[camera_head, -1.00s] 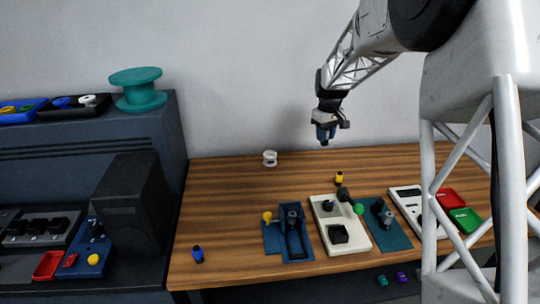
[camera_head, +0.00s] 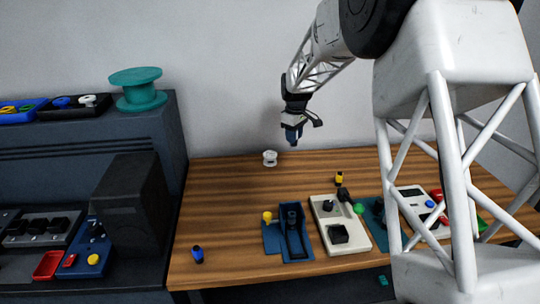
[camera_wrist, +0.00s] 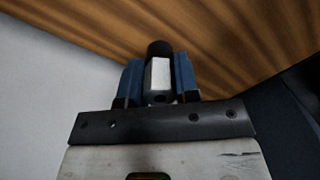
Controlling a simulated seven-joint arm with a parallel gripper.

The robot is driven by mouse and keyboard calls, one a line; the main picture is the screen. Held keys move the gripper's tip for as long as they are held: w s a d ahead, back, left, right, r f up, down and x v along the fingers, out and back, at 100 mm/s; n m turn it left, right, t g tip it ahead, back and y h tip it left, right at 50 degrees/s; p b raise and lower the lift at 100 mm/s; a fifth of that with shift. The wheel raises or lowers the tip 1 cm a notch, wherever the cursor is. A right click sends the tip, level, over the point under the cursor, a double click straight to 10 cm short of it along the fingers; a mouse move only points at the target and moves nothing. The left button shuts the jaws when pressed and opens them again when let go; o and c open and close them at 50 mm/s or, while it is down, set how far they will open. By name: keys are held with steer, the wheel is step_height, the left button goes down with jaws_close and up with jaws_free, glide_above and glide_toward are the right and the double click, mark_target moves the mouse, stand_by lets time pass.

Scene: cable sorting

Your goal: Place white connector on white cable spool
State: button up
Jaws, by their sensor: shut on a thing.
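The white cable spool (camera_head: 270,158) stands on the wooden table near its back edge, by the wall. My gripper (camera_head: 294,140) is in the air above the back of the table, a little to the right of the spool and higher than it. In the wrist view my gripper (camera_wrist: 160,82) has its two blue fingers shut on the white connector (camera_wrist: 160,74), which has a white body and a dark end. The connector cannot be made out in the head view.
A yellow connector (camera_head: 339,179) and a blue one (camera_head: 198,254) stand on the table. Control panels, including a white one (camera_head: 355,240), fill the front right. A teal spool (camera_head: 137,88) stands on the dark console at left. The table around the white spool is clear.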

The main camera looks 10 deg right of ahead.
steer(key=s+a+f+n, duration=0.5)
steer(key=a+n, duration=0.1)
steer(key=n, duration=0.6)
steer(key=shift+a+f, duration=0.15)
steer(key=shift+w, duration=0.15)
glide_above(270, 154)
steer(key=shift+f, duration=0.75)
steer(key=shift+f, duration=0.1)
stand_by(0.4)
steer(key=shift+f, duration=1.65)
steer(key=shift+f, duration=0.15)
